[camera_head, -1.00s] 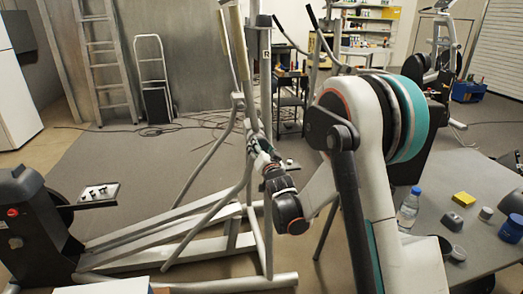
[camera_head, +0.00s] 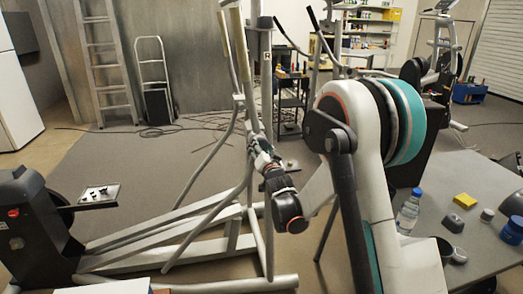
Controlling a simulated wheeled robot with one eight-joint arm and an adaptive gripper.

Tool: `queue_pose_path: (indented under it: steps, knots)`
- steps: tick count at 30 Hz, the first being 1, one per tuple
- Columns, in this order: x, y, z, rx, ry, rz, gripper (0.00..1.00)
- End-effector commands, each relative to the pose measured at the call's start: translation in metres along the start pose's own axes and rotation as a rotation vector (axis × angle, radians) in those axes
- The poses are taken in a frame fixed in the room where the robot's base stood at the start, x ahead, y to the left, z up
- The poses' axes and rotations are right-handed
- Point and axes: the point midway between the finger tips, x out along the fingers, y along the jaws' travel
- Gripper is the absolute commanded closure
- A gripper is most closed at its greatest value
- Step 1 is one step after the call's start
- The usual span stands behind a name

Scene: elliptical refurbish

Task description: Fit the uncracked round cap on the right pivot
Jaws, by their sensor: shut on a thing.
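The elliptical machine has a pale frame (camera_head: 195,228) with upright arms, and an "R" label marks its column (camera_head: 266,75). My gripper (camera_head: 256,147) is at the machine's upright linkage, at the end of my arm coming in from the right. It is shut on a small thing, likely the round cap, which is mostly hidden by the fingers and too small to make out. The right pivot is at or behind the gripper; I cannot tell whether the cap touches it. A grey round piece (camera_head: 487,214) and another round piece (camera_head: 458,255) lie on the table at right.
The grey table (camera_head: 440,222) at right also holds a water bottle (camera_head: 408,211), a yellow block (camera_head: 464,200) and a blue jar (camera_head: 512,230). A small plate with knobs (camera_head: 98,193) is at left. Cables lie on the floor behind.

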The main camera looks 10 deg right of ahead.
Motion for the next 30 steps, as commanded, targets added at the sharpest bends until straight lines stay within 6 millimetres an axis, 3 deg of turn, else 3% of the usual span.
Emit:
queue_pose_path:
  steps: [30]
  knots:
    - [0.0077,0.0,0.0,0.0,0.0,0.0,0.83]
